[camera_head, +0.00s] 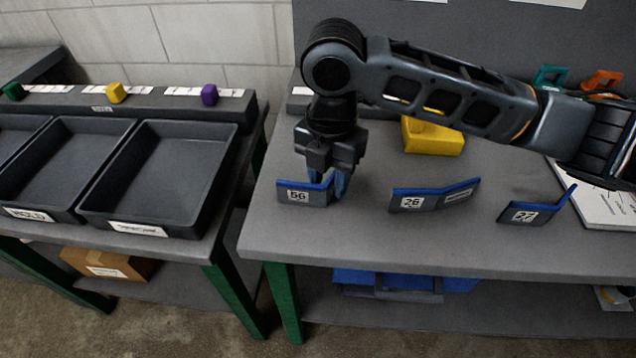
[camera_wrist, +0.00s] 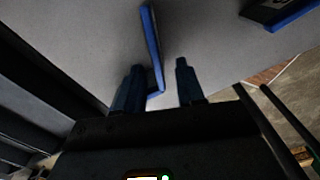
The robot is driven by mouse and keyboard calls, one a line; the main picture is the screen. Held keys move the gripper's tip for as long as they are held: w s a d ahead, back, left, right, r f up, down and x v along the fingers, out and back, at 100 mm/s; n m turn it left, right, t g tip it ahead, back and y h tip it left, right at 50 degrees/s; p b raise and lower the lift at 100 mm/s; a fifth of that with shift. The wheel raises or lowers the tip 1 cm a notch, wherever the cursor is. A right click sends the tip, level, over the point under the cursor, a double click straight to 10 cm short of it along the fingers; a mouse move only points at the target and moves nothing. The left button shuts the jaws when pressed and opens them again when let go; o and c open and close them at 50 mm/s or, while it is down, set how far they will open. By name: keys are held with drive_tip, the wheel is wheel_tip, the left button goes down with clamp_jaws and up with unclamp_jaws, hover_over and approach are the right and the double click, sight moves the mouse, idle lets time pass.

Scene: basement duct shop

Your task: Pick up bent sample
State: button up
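Three bent samples, dark grey plates with blue upper edges, stand on the grey workbench (camera_head: 300,230): sample 56 (camera_head: 296,194) at left, sample 26 (camera_head: 411,201) in the middle and sample 27 (camera_head: 522,213) at right. My gripper (camera_head: 328,190) points down at the right end of sample 56. In the wrist view, sample 56 (camera_wrist: 152,45) shows as a blue edge running between the two fingers of my gripper (camera_wrist: 158,78), with gaps on both sides. The gripper is open. Its fingers hide part of the sample's bent end.
A yellow block (camera_head: 433,137) stands behind sample 26, and papers (camera_head: 597,195) lie at right. Left of a gap, another bench holds dark trays (camera_head: 160,170) and a ledge with green, yellow (camera_head: 115,93) and purple (camera_head: 209,95) cubes. The bench front is clear.

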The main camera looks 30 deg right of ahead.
drive_tip(key=shift+f, duration=1.2)
drive_tip(key=shift+c, duration=0.4)
clamp_jaws()
